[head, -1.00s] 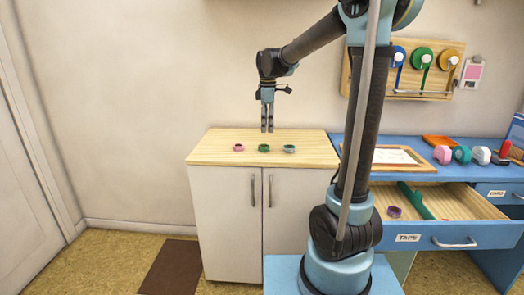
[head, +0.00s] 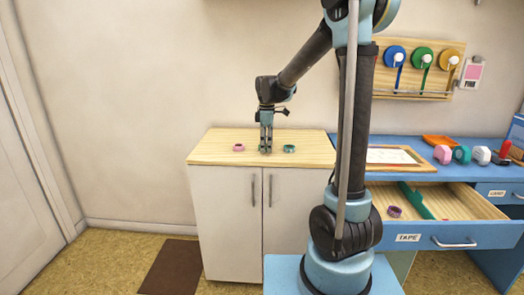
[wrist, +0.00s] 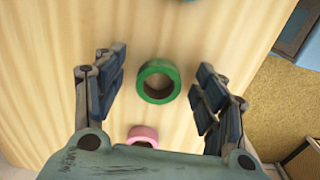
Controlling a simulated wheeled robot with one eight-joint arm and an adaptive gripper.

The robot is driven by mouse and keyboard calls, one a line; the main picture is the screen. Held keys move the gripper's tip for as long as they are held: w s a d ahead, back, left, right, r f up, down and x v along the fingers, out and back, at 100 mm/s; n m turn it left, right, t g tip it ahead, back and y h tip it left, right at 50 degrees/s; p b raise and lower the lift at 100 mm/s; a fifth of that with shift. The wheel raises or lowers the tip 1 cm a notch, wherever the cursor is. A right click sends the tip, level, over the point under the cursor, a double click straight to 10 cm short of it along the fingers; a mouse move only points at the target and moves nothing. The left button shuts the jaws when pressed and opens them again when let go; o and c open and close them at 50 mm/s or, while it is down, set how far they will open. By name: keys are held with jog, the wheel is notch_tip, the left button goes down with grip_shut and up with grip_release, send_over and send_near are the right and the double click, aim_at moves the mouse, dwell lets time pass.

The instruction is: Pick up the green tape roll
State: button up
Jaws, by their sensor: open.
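The green tape roll (wrist: 142,70) lies flat on the wooden cabinet top, between the two open fingers of my gripper (wrist: 158,90) in the wrist view. The fingers stand apart on both sides of it and do not appear to touch it. In the head view my gripper (head: 266,150) points straight down at the cabinet top and hides the green roll. A pink roll (head: 239,147) lies to the left and a teal roll (head: 289,149) to the right; the pink roll (wrist: 143,134) also shows in the wrist view.
The wooden cabinet top (head: 215,153) is otherwise clear. To its right a blue desk (head: 420,165) has an open drawer labelled TAPE (head: 450,212) with a purple roll (head: 394,211) in it. Rolls hang on a wall board (head: 408,83).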

jog(key=shift+c, duration=0.6)
jog(key=c, duration=0.8)
